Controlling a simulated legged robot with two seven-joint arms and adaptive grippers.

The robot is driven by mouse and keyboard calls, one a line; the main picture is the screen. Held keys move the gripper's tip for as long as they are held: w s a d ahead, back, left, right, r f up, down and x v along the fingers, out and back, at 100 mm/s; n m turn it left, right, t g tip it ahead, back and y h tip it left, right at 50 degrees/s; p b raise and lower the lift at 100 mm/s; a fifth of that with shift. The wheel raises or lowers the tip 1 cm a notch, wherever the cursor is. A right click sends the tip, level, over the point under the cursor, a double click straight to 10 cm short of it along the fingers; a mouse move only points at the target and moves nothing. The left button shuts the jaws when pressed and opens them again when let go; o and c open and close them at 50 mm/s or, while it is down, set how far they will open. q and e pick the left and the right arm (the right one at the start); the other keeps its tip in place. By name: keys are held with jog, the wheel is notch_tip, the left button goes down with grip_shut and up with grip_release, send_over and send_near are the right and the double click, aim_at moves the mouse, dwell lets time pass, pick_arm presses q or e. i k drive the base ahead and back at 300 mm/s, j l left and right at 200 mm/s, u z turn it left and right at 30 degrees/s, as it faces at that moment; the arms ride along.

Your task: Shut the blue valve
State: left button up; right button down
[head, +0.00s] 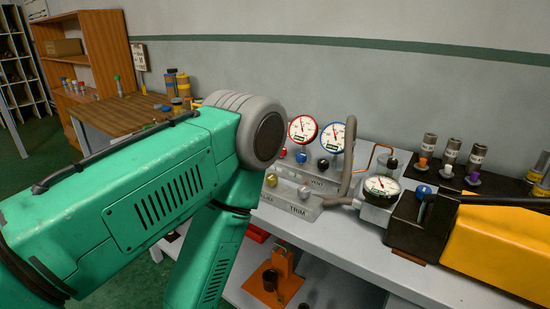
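A gauge panel (305,203) with TRIM lettering stands on the grey bench. It carries a red-rimmed gauge (303,129) and a blue-rimmed gauge (333,138). A small blue knob (301,157) sits below the red gauge, and a dark knob (323,164) sits below the blue gauge. Another blue knob (422,191) shows to the right, beside a white dial gauge (381,187). Which one is the blue valve I cannot tell. My teal left arm crosses the view from the left and partly hides the panel's left side. Neither gripper is in view.
A yellow and black machine (495,245) fills the bench's right side. Several cylinders (451,152) stand at the back right. A curved grey hose (349,155) rises beside the gauges. An orange fixture (275,279) is below the bench. The bench front (345,245) is clear.

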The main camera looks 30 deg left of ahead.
aim_at(301, 157)
jog(key=u, duration=0.85)
